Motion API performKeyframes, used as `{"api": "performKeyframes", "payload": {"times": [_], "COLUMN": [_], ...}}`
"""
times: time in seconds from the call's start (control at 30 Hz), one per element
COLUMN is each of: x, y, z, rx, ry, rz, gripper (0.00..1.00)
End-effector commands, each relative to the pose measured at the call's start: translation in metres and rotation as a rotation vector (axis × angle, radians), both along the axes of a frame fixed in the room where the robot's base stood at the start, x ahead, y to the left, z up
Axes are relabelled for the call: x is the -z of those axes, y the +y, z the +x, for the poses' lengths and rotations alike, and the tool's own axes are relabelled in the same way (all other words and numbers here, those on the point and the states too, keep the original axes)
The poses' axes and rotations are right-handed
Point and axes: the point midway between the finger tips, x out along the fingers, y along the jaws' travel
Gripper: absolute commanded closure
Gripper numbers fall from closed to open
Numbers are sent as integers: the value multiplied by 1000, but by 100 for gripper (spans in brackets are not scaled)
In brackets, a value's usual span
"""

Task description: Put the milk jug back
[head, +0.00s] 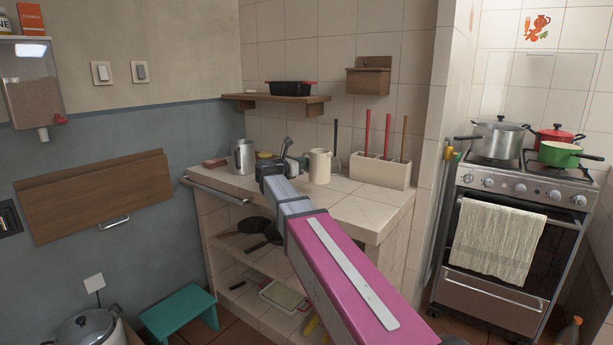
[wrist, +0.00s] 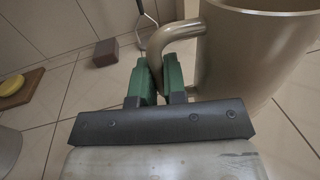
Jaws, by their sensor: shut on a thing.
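In the wrist view the green fingers of my gripper (wrist: 160,82) are shut on the jug's handle.
A metal mug (head: 243,157) stands left on the counter. A yellow item (wrist: 12,86) lies on a wooden board (wrist: 30,88). A brown block (wrist: 105,52) is behind the gripper. A cream utensil box (head: 380,171) stands right of the jug. A shelf (head: 275,99) hangs above. The counter's right front is clear.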

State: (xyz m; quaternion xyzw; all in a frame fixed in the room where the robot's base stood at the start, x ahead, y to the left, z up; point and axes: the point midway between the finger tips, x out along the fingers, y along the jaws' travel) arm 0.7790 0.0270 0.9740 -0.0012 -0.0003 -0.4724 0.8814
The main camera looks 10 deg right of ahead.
Motion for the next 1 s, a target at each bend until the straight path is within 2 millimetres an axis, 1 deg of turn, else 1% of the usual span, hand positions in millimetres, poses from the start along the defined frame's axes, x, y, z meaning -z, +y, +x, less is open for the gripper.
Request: {"api": "performKeyframes", "payload": {"times": [0.03, 0.17, 0.27, 0.37, 0.6, 1.0], "x": [4, 10, 13, 21, 50, 54], "y": [-6, -12, -14, -14, -14, -14], "z": [7, 14, 15, 15, 15, 15], "rx": [2, 0, -1, -1, 0, 0], "ry": [0, -1, -1, 1, 1, -1], "rz": [-1, -1, -1, -1, -2, -1], "gripper": [100, 100, 100, 100, 100, 100]}}
